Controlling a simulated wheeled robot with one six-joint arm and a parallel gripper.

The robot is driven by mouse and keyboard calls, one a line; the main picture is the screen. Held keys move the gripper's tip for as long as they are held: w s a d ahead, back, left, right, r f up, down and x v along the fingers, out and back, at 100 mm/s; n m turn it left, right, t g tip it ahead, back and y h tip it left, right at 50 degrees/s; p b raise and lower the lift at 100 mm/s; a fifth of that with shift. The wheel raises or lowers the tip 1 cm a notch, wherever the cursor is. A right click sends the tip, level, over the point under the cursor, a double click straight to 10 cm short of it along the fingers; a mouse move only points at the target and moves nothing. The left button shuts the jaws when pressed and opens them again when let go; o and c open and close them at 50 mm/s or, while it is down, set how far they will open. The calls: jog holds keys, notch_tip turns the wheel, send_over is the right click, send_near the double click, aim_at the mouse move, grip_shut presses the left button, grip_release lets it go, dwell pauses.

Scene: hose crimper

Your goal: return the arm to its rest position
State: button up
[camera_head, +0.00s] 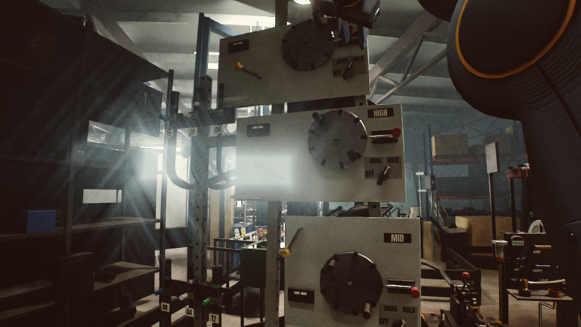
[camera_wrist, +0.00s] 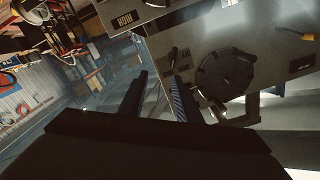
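My gripper (camera_wrist: 160,76) shows in the wrist view with its two dark fingers apart and nothing between them. A panel with a round dark dial (camera_wrist: 224,74) and small switch labels lies beyond and to the right of the fingers, seen upside down; I see no contact with it. In the head view, a large dark link of my arm (camera_head: 515,60) fills the upper right. A dark part at the top edge, in front of the top panel (camera_head: 262,72), may be my wrist; the fingers cannot be made out there.
Below the top panel stand the HIGH panel (camera_head: 265,175) and the MID panel (camera_head: 305,262), each with a dial, a red-tipped lever and a knob. Dark shelving (camera_head: 110,225) stands at left. A cart with equipment (camera_head: 530,265) stands at lower right.

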jog(key=w+a+f+n+g+y, duration=0.1)
jog(key=w+f+n+g, duration=0.3)
jog(key=f, duration=1.3)
jog(key=w+f+n+g+y, duration=0.15)
jog(key=w+f, duration=0.35)
jog(key=f, duration=1.2)
jog(key=s+f+n+g, duration=0.2)
jog(key=s+f+g, duration=0.15)
jog(key=f, duration=1.35)
jog(key=s+d+f+g+y, duration=0.1)
jog(key=s+f, duration=0.4)
jog(key=f, duration=0.3)
jog(key=s+d+f+n+g, duration=0.1)
jog(key=s+f+g, duration=0.1)
jog(key=s+f, duration=0.45)
jog(key=s+d+f+g+y, duration=0.1)
jog(key=s+f, duration=0.3)
jog(key=f, duration=0.6)
jog(key=s+f+g, duration=0.1)
jog(key=s+f, duration=0.5)
jog(key=s, duration=0.3)
jog(key=s+f+g, duration=0.2)
jog(key=s+f, duration=0.5)
jog(key=s, duration=0.3)
jog(key=shift+d+n+y, duration=0.35)
jog(key=shift+d, duration=0.05)
jog(key=shift+s, duration=0.1)
